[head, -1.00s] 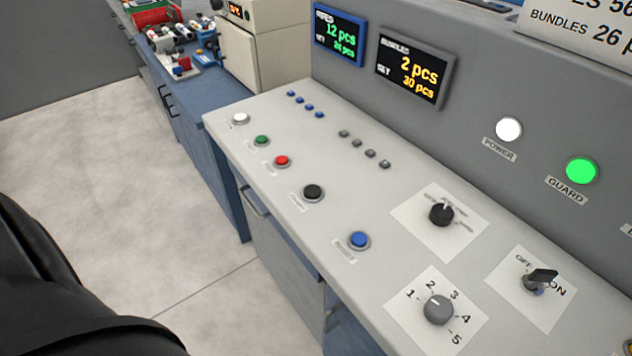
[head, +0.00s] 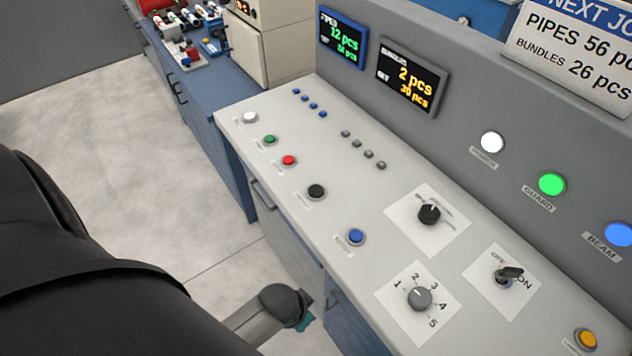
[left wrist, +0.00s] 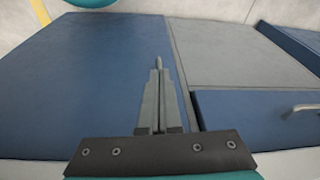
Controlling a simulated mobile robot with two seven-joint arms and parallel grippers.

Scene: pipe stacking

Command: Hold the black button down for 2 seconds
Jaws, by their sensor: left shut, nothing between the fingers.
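The black button (head: 316,191) sits on the light grey top of the control panel (head: 300,130) in the head view, between the red button (head: 288,160) and the blue button (head: 356,236). Nothing touches it. In the left wrist view my left gripper (left wrist: 159,65) is shut, its thin fingers together and empty, with blue cabinet fronts behind it. The black button does not show in that view. My left arm fills the lower left of the head view, in front of the panel; its fingers are not visible there. My right gripper is in neither view.
A green button (head: 270,139) and a white button (head: 250,117) are farther along the row. Rotary knobs (head: 419,298) stand at the right. The upright back wall with displays (head: 411,79) bounds the panel. Grey floor (head: 90,120) is clear on the left.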

